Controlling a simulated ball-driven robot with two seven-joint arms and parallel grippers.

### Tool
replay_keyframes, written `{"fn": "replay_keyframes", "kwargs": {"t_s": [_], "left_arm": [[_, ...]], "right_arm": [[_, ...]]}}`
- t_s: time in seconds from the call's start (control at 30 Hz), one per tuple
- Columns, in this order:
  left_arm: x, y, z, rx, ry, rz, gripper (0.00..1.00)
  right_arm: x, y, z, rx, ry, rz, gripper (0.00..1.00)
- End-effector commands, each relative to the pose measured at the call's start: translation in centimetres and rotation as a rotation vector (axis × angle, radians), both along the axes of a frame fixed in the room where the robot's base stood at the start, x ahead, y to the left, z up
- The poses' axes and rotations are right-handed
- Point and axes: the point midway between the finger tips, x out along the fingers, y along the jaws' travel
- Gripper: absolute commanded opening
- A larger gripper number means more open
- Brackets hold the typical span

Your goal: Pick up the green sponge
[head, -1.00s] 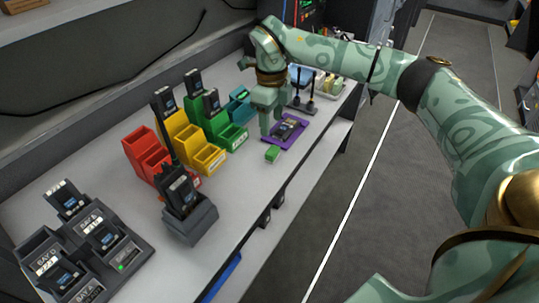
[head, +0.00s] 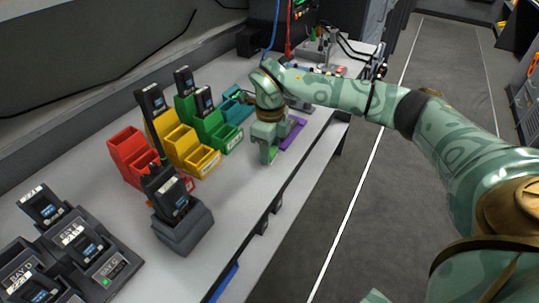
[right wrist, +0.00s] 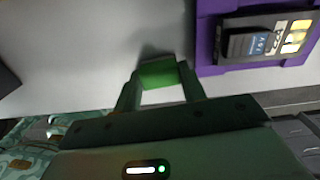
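The green sponge (right wrist: 158,73) is a small block low at the worktop, between the two fingertips of my right gripper (right wrist: 160,88) in the right wrist view. The fingers stand at its two ends with no clear gap, but I cannot tell whether they press on it. In the head view my right gripper (head: 268,151) points down at the worktop, and its fingers mostly hide the sponge. The left gripper is not in view.
A purple tray (right wrist: 207,45) with a dark device (right wrist: 250,42) lies close beside the sponge. Red (head: 125,150), yellow (head: 200,160) and green bins (head: 228,137) stand left of the gripper. A charger dock (head: 184,232) is nearer on the worktop (head: 235,195).

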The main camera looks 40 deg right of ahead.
Motion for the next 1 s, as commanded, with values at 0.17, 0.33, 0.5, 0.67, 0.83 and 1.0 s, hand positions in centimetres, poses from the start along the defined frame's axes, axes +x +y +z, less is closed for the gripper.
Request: {"fn": "replay_keyframes", "kwargs": {"t_s": [0.17,0.33,0.5,0.67,0.83,1.0], "left_arm": [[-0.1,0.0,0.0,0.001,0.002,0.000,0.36],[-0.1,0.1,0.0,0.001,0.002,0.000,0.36],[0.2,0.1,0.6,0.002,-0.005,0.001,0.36],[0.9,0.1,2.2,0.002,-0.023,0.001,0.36],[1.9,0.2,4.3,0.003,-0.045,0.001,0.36],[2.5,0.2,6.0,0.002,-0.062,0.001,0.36]], "right_arm": [[0.0,0.0,0.0,0.000,0.001,0.000,0.20],[0.0,0.0,0.0,0.000,0.001,0.000,0.20],[0.0,0.0,1.2,0.000,-0.002,0.000,0.20],[0.0,0.0,4.2,0.001,-0.008,0.000,0.20],[-2.4,2.5,8.3,0.000,-0.009,0.006,0.20],[-5.6,5.7,11.1,0.000,-0.003,0.008,0.20]]}}
